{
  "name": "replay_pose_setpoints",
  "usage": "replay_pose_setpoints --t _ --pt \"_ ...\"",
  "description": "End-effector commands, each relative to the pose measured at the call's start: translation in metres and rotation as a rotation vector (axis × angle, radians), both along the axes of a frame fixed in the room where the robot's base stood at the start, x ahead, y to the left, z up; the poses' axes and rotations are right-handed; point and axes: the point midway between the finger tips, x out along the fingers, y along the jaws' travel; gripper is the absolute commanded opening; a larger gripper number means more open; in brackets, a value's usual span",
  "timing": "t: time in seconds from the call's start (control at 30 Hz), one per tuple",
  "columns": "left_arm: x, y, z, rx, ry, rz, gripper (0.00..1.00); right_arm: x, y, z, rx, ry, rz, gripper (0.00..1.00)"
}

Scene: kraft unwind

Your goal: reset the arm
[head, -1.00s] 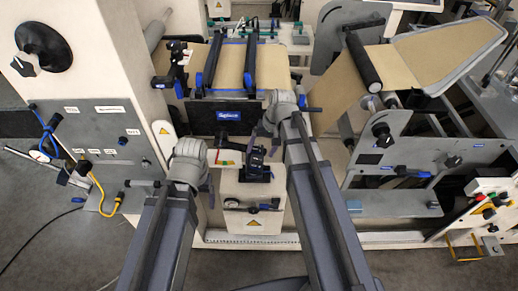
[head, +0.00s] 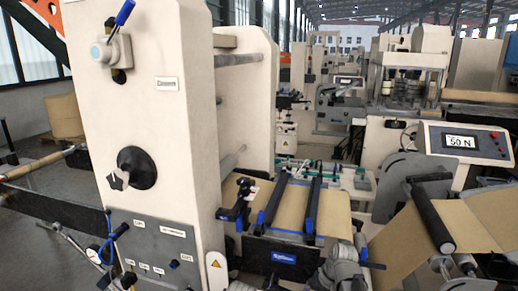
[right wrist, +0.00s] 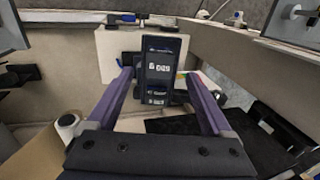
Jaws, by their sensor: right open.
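My right gripper (right wrist: 159,73) is open in the right wrist view, its two purple fingers spread apart. A dark upright device (right wrist: 160,88) with small white displays shows between the fingertips. I cannot tell whether it touches them or stands beyond them. In the head view only grey joints of my arms show at the bottom edge. The right one is in front of the web table, and its gripper is out of sight there. My left gripper is not in view.
A tall cream machine column (head: 150,120) with a black knob (head: 137,167) stands at left. Brown kraft web (head: 335,213) lies under two dark bars at centre. A roller (head: 430,215) and a display reading 50 N (head: 462,142) are at right.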

Motion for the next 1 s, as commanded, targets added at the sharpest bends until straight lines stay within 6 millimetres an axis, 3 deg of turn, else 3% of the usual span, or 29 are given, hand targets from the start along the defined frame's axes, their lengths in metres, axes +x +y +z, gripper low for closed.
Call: replay_pose_setpoints --t 0.1,0.4,1.0 --pt "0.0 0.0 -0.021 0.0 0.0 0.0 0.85 0.001 0.004 -0.021 0.0 0.0 0.001 0.85" --pt "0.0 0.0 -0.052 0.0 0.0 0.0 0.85 0.004 0.013 -0.052 0.0 0.0 0.001 0.85" --pt "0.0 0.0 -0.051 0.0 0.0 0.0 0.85 0.004 0.013 -0.051 0.0 0.0 0.0 0.85"
